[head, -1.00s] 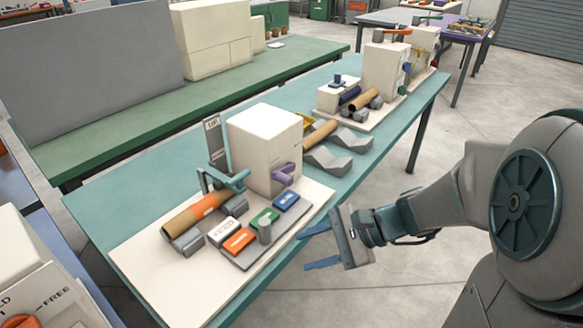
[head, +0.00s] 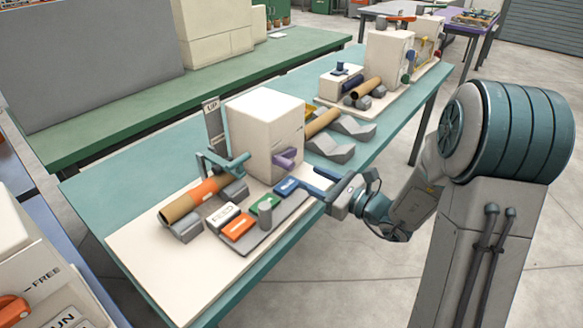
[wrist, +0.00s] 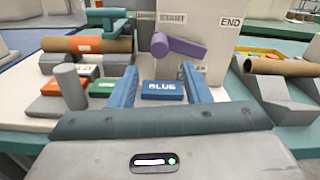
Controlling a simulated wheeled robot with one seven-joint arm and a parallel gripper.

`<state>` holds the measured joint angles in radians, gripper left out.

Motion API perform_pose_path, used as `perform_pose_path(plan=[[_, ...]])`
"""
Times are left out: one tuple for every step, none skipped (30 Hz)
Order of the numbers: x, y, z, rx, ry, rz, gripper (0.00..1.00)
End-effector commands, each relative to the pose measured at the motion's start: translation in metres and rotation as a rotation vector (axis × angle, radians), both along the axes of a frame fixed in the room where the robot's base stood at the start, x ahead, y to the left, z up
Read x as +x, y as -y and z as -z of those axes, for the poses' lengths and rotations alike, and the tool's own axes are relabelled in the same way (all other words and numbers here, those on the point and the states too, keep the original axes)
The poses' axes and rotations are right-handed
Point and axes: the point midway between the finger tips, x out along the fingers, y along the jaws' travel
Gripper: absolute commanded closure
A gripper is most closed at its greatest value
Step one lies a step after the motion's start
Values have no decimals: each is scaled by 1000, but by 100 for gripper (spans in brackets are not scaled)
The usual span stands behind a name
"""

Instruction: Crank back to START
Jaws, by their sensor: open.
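The purple crank (head: 285,160) sticks out from the front of the white winder box (head: 262,135). In the wrist view the crank (wrist: 182,48) lies nearly level, just below the START label (wrist: 172,18) and left of the END label (wrist: 231,22). I cannot tell exactly where its pointer stands. My gripper (head: 308,178) is open and empty in front of the box. In the wrist view its blue fingers (wrist: 158,72) point toward the box below the crank, with the BLUE button block (wrist: 163,90) showing between them. The crank is apart from the fingers.
Orange, green and white blocks (wrist: 70,107) and a grey post (wrist: 70,86) stand left of my fingers. An orange-brown tube (head: 195,201) lies on grey cradles. Grey V-blocks (head: 335,150) stand to the right. Open floor (head: 340,270) lies before the bench.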

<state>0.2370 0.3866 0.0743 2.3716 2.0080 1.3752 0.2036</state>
Motion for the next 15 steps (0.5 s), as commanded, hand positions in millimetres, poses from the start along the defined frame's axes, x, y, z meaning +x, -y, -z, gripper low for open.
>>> perform_pose_path(plan=[[7, -11, -1, 0, 2, -5, 56], [10, -16, -1, 0, 2, -6, 56], [15, -23, 0, 0, 0, -5, 56], [19, -27, -1, 0, 1, -5, 56], [23, -32, 0, 0, 1, -5, 56], [27, -37, -1, 0, 1, -4, 56], [30, -41, -1, 0, 1, -4, 56], [32, -45, 0, 0, 0, -4, 56], [35, -49, 0, 0, 0, -3, 56], [38, -51, 0, -1, 1, -3, 56], [40, -53, 0, -1, 1, -3, 56], [42, -56, 0, -1, 1, -2, 56], [43, -58, 0, -1, 1, -2, 56], [44, -59, 0, 0, 1, -2, 56], [45, -60, 0, -1, 1, -1, 56]])
